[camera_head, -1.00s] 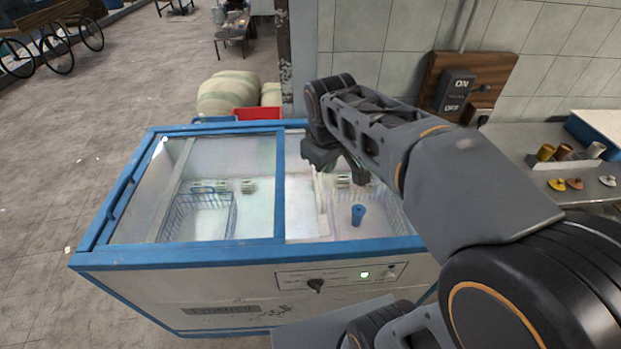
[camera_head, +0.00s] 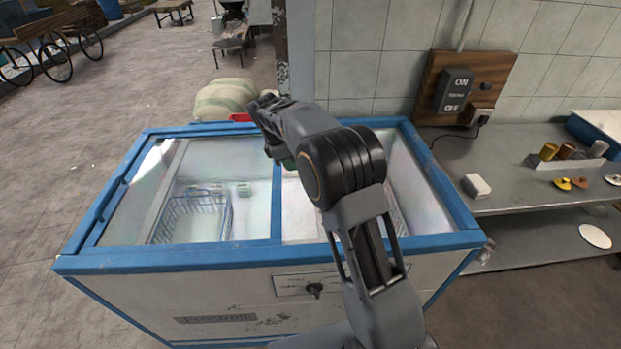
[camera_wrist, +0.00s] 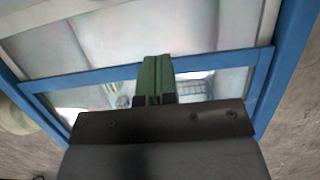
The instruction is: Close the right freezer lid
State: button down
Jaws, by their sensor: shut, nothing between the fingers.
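The chest freezer (camera_head: 180,260) has a blue rim and a white body. Its left half is covered by blue-framed glass. The right compartment (camera_head: 400,180) shows open, with no glass seen over it. A blue frame bar (camera_head: 278,205) runs across the middle, and this bar also crosses the wrist view (camera_wrist: 85,77). I cannot tell apart two stacked lids at the left. My gripper (camera_head: 287,164) is over the bar's far part, its green fingers shut and empty. In the wrist view the fingers (camera_wrist: 155,78) overlap the bar; contact is unclear. My arm hides part of the right compartment.
A wire basket (camera_head: 195,215) lies under the left glass. A knob (camera_head: 315,290) is on the freezer front. A grey bench (camera_head: 520,190) with small items stands to the right, below a wall switch (camera_head: 455,90). Sacks (camera_head: 222,98) lie behind. The floor at left is clear.

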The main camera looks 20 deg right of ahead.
jog(key=x, duration=0.5)
jog(key=d, duration=0.1)
jog(key=d+f+p, duration=0.1)
jog(key=shift+s+d, duration=0.3)
jog(key=shift+d, duration=0.05)
jog(key=shift+s+d+f, duration=0.15)
jog(key=shift+d+f, duration=0.05)
jog(key=shift+d, duration=0.45)
jog(key=shift+d, duration=0.1)
